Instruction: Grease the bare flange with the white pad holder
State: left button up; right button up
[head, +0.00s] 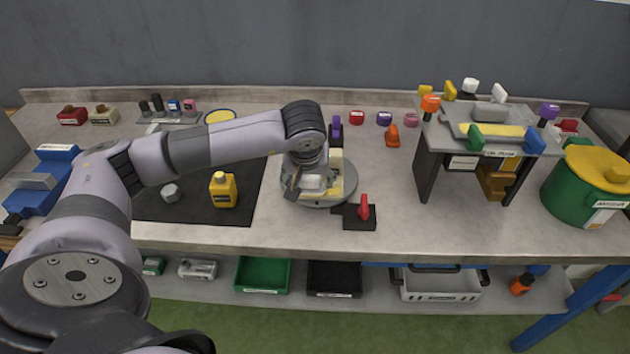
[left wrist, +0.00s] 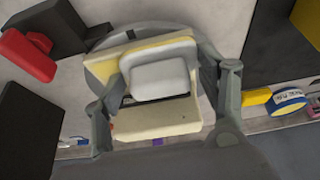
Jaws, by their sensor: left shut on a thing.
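The round grey turntable (head: 325,203) stands on the bench just right of the black mat. A cream rail piece with yellow on it (head: 348,178) is on the turntable. My left gripper (head: 309,187) reaches down over it, shut on the white pad holder (head: 312,182). In the left wrist view the white pad holder (left wrist: 158,82) sits between the fingers of my left gripper (left wrist: 165,105). Cream and yellow surfaces show around it, over the turntable rim (left wrist: 205,45). I cannot tell which flange is bare or whether the pad touches it. My right gripper is out of view.
A black block with a red handle (head: 361,214) stands close in front of the turntable. A yellow bottle (head: 223,190) and a small grey nut-like piece (head: 170,192) are on the black mat (head: 250,180). A raised stand (head: 430,170) and a green pot (head: 580,195) are at right.

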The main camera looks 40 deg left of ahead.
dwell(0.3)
pick_arm(q)
jog(key=shift+s+a+f+b, duration=0.1)
jog(key=shift+s+a+b, duration=0.45)
jog(key=shift+a, duration=0.35)
jog(key=shift+d, duration=0.1)
jog(key=shift+w+d, duration=0.45)
jog(key=shift+d, duration=0.4)
jog(key=shift+w+d, duration=0.3)
jog(key=shift+d, duration=0.25)
jog(key=shift+w+d, duration=0.25)
